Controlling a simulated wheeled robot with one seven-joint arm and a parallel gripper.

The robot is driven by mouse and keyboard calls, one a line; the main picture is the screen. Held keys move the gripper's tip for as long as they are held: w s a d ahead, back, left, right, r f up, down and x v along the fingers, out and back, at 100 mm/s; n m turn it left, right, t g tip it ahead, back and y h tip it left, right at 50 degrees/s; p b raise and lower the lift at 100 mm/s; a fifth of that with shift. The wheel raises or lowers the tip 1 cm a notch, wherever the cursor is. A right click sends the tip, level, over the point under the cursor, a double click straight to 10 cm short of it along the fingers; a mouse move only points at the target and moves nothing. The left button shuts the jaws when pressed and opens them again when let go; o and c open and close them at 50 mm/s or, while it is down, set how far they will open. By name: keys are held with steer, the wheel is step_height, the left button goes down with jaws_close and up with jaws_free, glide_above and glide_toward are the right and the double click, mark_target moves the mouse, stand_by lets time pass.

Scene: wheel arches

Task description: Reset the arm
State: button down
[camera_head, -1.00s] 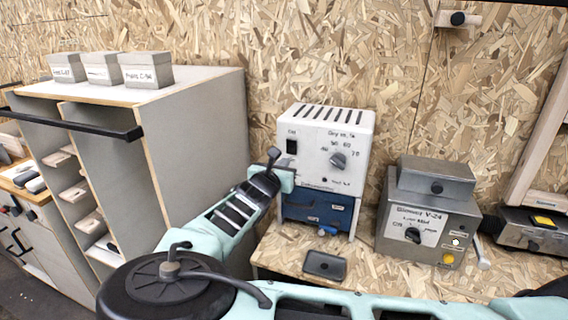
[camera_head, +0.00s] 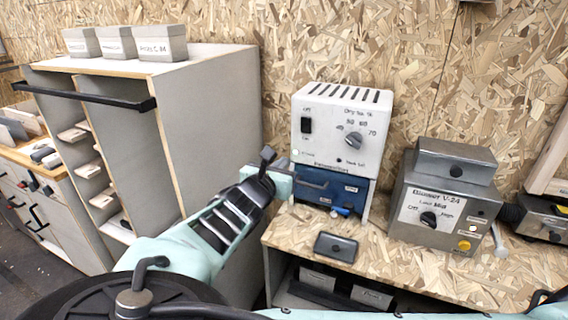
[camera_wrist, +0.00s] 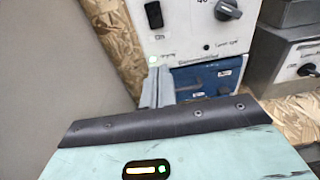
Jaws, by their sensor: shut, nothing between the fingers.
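My arm reaches up from the lower left in the head view, with its links in pale green and black. My gripper (camera_wrist: 157,88) shows in the wrist view as two grey fingers pressed together with nothing between them. It is in front of the left side of a white-and-blue device (camera_head: 343,128). The device has a switch, a dial and a blue drawer (camera_head: 329,190) in its lower part. In the head view the fingertips are small and partly hidden by the wrist, so I cannot tell whether they touch the device.
A wooden bench (camera_head: 400,262) carries the device, a small dark tray (camera_head: 335,247) and a grey metal box with a dial (camera_head: 436,212). A tall grey cabinet (camera_head: 205,120) with three labelled boxes on top stands close to the left of my arm. A chipboard wall closes the back.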

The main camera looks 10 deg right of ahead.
steer(key=s+d+f+m+g+y, duration=0.2)
steer(key=s+d+f+m+g, duration=0.6)
steer(key=s+f+m+g, duration=0.3)
steer(key=s+a+r+m+g+y, duration=0.1)
steer(key=s+a+r+m+y, duration=0.1)
steer(key=s, duration=0.6)
steer(key=s+a+r+m+y, duration=0.3)
steer(key=s+r+m+y, duration=0.1)
steer(key=s+r, duration=0.3)
steer(key=s+a+r+m+g+y, duration=0.1)
steer(key=s+a+r+m+y, duration=0.1)
steer(key=s+r, duration=0.3)
steer(key=s+a+m, duration=0.1)
steer(key=s, duration=0.3)
steer(key=shift+m+g+y, duration=0.3)
steer(key=shift+m+y, duration=0.1)
